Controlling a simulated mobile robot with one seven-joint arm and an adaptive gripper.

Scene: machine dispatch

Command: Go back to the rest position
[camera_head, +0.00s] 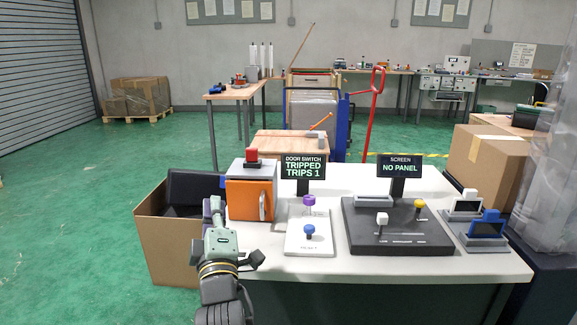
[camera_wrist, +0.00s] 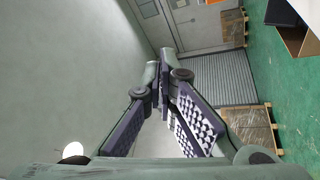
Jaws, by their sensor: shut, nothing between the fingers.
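My gripper (camera_head: 213,208) is in the head view, raised at the left end of the white table (camera_head: 420,268), in front of the cardboard box (camera_head: 165,245). The wrist view shows its dark padded fingers (camera_wrist: 165,78) meeting at the tips, with nothing between them. Beyond the fingers I see the grey wall, the roller shutter and the green floor. The gripper appears just left of the white box with an orange door (camera_head: 250,201). I cannot tell whether it touches anything there.
The orange-door box has a red button (camera_head: 251,155) on top. A sign (camera_head: 303,167) reads "TRIPPED TRIPS 1". A white panel (camera_head: 309,243), a dark panel (camera_head: 400,238) and small-screen stands (camera_head: 478,232) fill the table. Cartons (camera_head: 487,158) stand at right. Green floor (camera_head: 60,230) is clear at left.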

